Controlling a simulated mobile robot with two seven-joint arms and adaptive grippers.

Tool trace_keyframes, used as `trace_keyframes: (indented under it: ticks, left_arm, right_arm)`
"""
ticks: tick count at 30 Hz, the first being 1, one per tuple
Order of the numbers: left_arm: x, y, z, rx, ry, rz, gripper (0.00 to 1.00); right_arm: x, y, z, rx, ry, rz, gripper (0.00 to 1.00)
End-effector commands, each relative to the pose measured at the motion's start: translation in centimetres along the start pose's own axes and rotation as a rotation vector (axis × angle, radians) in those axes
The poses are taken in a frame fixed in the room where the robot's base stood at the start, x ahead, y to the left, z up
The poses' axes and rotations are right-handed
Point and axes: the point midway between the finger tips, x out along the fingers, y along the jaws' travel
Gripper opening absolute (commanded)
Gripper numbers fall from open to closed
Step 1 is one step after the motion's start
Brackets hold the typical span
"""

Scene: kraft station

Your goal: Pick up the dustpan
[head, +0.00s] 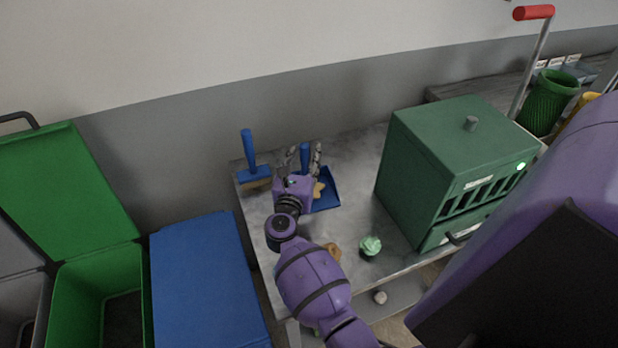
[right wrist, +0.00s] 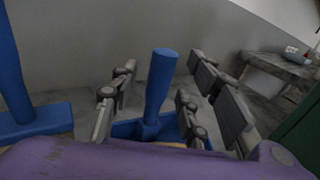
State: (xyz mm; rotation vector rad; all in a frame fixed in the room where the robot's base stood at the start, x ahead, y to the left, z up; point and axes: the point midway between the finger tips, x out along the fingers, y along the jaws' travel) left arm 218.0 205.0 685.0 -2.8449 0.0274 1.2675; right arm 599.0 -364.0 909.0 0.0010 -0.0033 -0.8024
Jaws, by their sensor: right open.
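The blue dustpan (head: 328,194) lies on the grey worktop near its back left, with its handle (head: 305,155) standing up. My right gripper (head: 304,150) is open, with its fingers on either side of the handle. The right wrist view shows the handle (right wrist: 161,85) between the spread fingers, with visible gaps, and part of the blue pan (right wrist: 125,130) low behind them. A yellowish piece (head: 319,188) shows at the pan beside the gripper. My wrist hides part of the pan. My left gripper is not in view.
A blue hand brush (head: 253,174) stands just left of the dustpan, handle up. A green slotted box (head: 430,160) stands to the right. A crumpled green ball (head: 370,246) and a brown ring-shaped piece (head: 332,252) lie near the front. Bins with green (head: 65,190) and blue (head: 205,280) lids stand left.

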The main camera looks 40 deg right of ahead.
Motion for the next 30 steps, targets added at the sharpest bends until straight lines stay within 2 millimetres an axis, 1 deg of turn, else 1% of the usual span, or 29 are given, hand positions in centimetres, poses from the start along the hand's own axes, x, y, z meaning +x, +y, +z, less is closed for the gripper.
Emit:
trace_keyframes:
  ticks: [1,3,10,11,20,21,30]
  left_arm:
    - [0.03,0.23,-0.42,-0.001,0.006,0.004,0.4]
    - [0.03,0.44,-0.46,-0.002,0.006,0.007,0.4]
    - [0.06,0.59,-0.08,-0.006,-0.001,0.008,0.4]
    - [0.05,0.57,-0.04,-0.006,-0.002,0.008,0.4]
    - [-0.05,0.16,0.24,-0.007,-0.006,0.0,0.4]
    - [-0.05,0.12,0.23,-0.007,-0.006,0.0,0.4]
    - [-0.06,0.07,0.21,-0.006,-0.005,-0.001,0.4]
  right_arm:
    - [0.63,0.08,0.1,-0.001,-0.001,0.001,0.43]
    - [1.03,0.03,-0.05,0.0,0.001,0.001,0.43]
    - [1.14,-0.02,-0.29,-0.002,0.003,0.0,0.43]
    - [1.13,-0.02,-0.29,-0.002,0.003,0.001,0.41]
    - [1.12,-0.01,-0.26,-0.002,0.003,0.001,0.02]
    - [1.12,-0.02,-0.26,-0.002,0.003,0.001,0.0]
    - [1.12,-0.01,-0.22,-0.002,0.002,0.001,0.0]
